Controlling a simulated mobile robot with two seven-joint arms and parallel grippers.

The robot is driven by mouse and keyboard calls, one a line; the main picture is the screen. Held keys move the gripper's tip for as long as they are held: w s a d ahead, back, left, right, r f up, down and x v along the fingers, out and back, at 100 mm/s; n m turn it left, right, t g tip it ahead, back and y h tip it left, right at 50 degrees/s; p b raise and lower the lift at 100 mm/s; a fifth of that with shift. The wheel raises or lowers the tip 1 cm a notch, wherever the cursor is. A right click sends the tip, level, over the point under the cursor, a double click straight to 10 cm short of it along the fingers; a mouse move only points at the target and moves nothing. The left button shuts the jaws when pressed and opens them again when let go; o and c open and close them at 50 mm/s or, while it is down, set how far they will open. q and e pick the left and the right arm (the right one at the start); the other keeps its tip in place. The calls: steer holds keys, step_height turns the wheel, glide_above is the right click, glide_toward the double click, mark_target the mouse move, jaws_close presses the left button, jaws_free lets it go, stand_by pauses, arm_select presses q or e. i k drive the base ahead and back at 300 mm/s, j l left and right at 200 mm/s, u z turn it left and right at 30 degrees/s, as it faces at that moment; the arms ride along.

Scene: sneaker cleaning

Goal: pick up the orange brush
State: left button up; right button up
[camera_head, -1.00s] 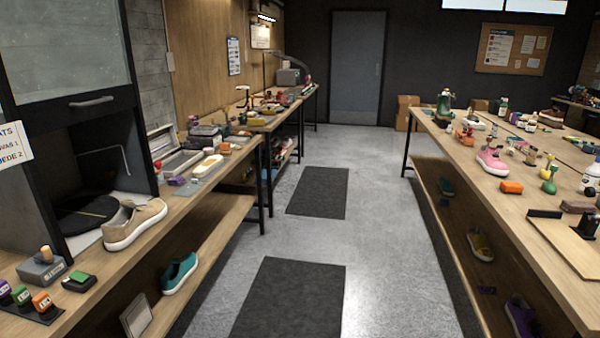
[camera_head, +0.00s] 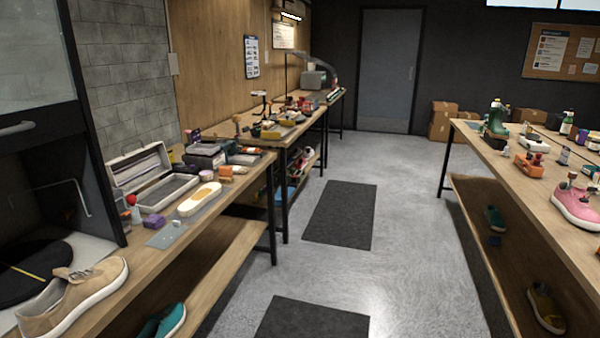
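I cannot tell for sure which thing is the orange brush. An orange item (camera_head: 530,165) with a raised, handle-like top sits near the left edge of the right bench (camera_head: 514,175), behind a pink sneaker (camera_head: 577,205). A small orange block (camera_head: 225,173) lies on the left bench (camera_head: 196,232), next to a white, brush-like piece with a tan oval (camera_head: 200,199). A thin orange item (camera_head: 250,151) lies farther back there. All are too small to name surely. Neither of my grippers is in view.
A clear grey floor aisle with dark mats (camera_head: 340,215) runs between the benches toward a grey door (camera_head: 388,70). A beige sneaker (camera_head: 75,293) and an open grey case (camera_head: 145,180) are on the left bench. Cardboard boxes (camera_head: 445,121) stand at the back.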

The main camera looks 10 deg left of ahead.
mark_target(226, 174)
steer(key=i, duration=1.3)
steer(key=i+u, duration=0.15)
steer(key=i, duration=0.45)
steer(key=i+l+u, duration=0.2)
steer(key=i, duration=0.4)
